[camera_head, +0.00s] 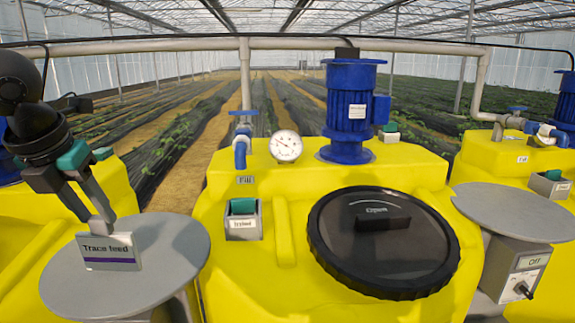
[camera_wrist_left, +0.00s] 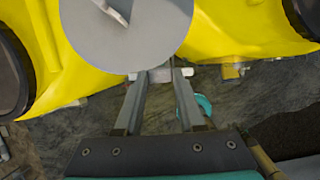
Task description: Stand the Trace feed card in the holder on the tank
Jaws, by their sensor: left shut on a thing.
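The Trace feed card (camera_head: 107,252), white with a purple stripe, is upright in my left gripper (camera_head: 103,222), which is shut on its top edge. The card shows in front of a grey round plate (camera_head: 180,240); whether it touches the plate I cannot tell. In the left wrist view the card's pale edge (camera_wrist_left: 160,74) shows between the fingertips. A grey holder (camera_head: 243,231) with a teal inside and a small label stands on the middle yellow tank (camera_head: 270,260), to the right of the gripper and apart from it. My right gripper is out of view.
A large black lid (camera_head: 385,265) marked Open, a blue motor (camera_head: 350,110) and a dial gauge (camera_head: 286,146) are on the middle tank. A pipe (camera_head: 241,147) with a blue valve rises behind the holder. Another grey plate (camera_head: 515,210) and holder (camera_head: 551,185) are at the right.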

